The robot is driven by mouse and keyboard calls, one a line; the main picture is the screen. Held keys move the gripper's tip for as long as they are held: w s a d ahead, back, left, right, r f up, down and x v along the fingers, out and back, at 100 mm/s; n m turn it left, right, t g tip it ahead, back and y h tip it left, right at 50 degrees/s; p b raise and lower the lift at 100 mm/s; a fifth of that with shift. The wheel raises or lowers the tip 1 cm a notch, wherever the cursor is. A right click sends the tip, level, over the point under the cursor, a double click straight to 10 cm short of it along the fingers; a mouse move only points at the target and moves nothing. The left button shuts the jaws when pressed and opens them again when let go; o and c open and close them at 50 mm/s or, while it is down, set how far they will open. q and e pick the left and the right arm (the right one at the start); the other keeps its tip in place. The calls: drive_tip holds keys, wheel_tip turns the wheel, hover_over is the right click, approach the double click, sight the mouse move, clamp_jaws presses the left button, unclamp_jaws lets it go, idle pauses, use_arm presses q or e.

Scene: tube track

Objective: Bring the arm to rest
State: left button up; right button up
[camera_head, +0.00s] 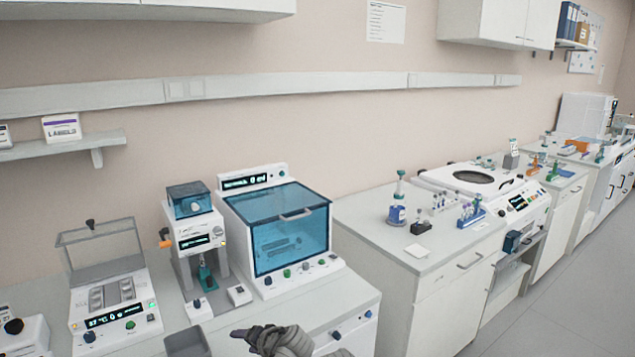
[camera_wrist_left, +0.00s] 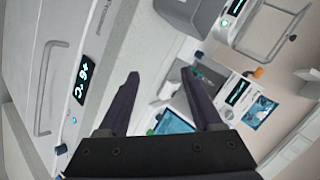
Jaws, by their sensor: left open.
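My left gripper (camera_head: 252,336) shows at the bottom edge of the head view, in front of the bench with the blue-lidded machine. Its dark fingers also show in the left wrist view (camera_wrist_left: 158,76), spread apart with nothing between them. Most of the left arm is cut off by the frame. My right gripper is in neither view.
A machine with a blue transparent lid (camera_head: 290,235) stands on the near bench. A smaller dispenser-like device (camera_head: 196,240) and a heating block with a raised lid (camera_head: 112,300) stand left of it. A second bench (camera_head: 375,235) carries tube racks and a centrifuge (camera_head: 475,178). Floor is clear at right.

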use_arm(q)
drive_tip(key=s+d+f+g+h, duration=0.3)
drive_tip(key=s+d+f, duration=0.1)
drive_tip(key=s, duration=0.5)
drive_tip(key=s+d+f+g+h, duration=0.3)
drive_tip(key=s+d+f+g, duration=0.1)
drive_tip(key=s+d, duration=0.3)
drive_tip(key=shift+s+d+f+g+h, duration=0.3)
drive_tip(key=shift+s+f, duration=0.1)
drive_tip(key=shift+s, duration=0.7)
